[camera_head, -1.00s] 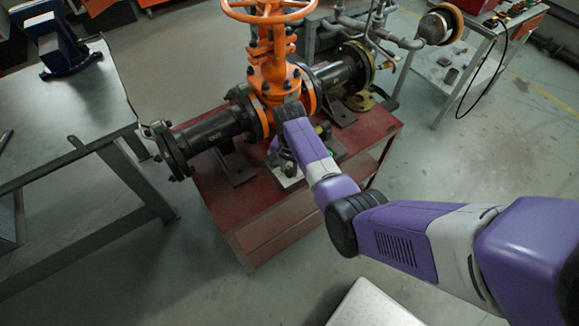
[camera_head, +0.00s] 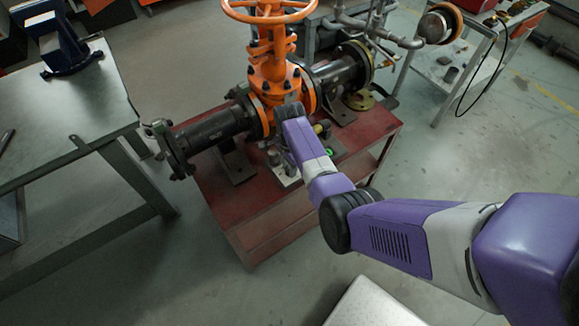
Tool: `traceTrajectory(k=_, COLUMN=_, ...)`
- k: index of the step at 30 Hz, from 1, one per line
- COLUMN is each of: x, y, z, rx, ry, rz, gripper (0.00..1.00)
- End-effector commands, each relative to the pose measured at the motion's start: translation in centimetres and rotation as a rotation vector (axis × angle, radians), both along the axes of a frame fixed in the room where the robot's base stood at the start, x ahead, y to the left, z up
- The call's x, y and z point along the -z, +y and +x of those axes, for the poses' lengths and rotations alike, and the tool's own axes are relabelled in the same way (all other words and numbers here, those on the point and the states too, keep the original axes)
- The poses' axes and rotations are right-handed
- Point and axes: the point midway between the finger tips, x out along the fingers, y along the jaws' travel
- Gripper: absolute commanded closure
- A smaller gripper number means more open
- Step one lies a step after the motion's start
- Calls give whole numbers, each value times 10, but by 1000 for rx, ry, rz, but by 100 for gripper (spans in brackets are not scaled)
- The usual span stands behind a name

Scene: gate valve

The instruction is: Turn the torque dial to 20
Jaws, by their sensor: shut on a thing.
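My arm reaches down to the fittings on the red bench, in front of the orange gate valve (camera_head: 268,65). My gripper (camera_head: 290,164) is small and mostly hidden behind my own wrist, low over a pale plate (camera_head: 289,181) on the bench top. It is shut on what seems to be the torque dial. The dial itself is hidden by the wrist, so its scale and pointer cannot be read. A short grey cylinder (camera_head: 273,156) stands just left of the gripper. A small green light (camera_head: 330,152) shows right of the wrist.
The valve's orange handwheel (camera_head: 268,10) and black flanged pipes (camera_head: 215,130) stand behind and beside the wrist. The red bench (camera_head: 235,205) has bare top at its front left. A steel table (camera_head: 60,115) stands left; a cart (camera_head: 455,75) stands at back right.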

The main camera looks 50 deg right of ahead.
Motion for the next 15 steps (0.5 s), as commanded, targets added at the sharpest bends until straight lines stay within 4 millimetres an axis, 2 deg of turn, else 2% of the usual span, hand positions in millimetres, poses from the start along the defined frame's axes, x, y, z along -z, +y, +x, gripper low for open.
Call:
traceTrajectory(k=12, x=-1, y=-1, z=1, rx=6, ry=-2, rz=-3, gripper=100)
traceTrajectory(k=13, x=-1, y=-1, z=1, rx=6, ry=-1, rz=-2, gripper=66)
traceTrajectory(k=15, x=-1, y=-1, z=0, rx=6, ry=-1, rz=-2, gripper=52)
